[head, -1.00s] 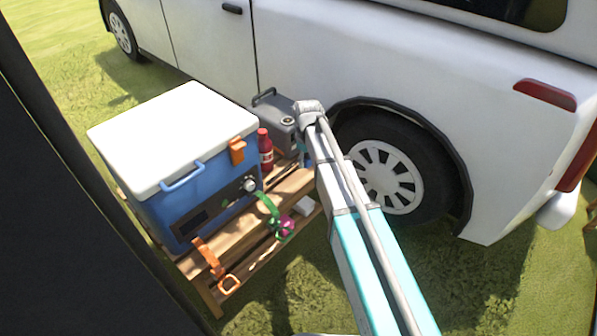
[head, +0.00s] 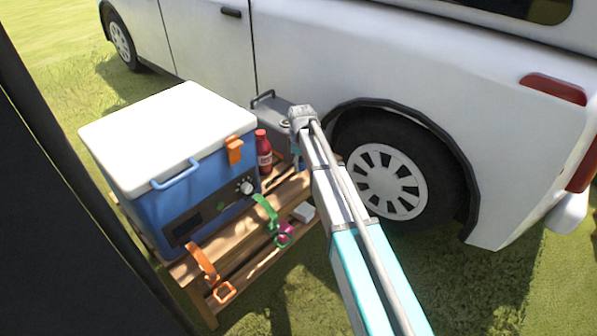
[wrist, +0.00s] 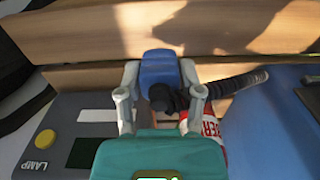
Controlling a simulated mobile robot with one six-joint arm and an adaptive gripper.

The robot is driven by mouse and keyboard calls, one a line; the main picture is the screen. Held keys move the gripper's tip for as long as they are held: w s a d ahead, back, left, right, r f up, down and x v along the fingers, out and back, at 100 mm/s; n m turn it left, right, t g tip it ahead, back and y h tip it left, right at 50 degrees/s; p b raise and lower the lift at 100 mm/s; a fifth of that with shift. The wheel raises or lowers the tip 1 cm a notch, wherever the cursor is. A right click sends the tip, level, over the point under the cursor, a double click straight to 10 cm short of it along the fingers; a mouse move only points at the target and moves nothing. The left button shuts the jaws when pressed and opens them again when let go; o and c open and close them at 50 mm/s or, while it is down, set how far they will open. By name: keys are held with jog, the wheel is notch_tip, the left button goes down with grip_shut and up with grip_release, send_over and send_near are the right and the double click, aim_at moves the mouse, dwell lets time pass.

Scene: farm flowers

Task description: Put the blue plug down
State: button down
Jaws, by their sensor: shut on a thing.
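My gripper (wrist: 160,80) is shut on the blue plug (wrist: 160,66) in the wrist view, with one grey finger on each side of it. A black ribbed cable (wrist: 225,84) runs from the plug to the right. Behind the plug in this view are the slats of the wooden table (wrist: 80,78). I cannot tell whether the plug touches the wood. In the head view the plug is hidden and my arm covers most of the gripper.
A grey box labelled LAMP (wrist: 62,112) lies left of the gripper. A red bottle (head: 264,152) and a blue cooler with a white lid (head: 168,135) stand on the table. A white van (head: 340,60) stands behind.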

aim_at(300, 178)
jog(key=shift+w+a+f+b, duration=0.15)
jog(key=shift+w+f+b, duration=0.3)
jog(key=shift+f+b, duration=0.25)
jog(key=shift+s+f+b, duration=0.1)
jog(key=shift+f+b, duration=1.25)
jog(key=shift+f+b, duration=0.3)
jog(key=shift+f, duration=0.3)
jog(key=shift+c, duration=1.2)
grip_release()
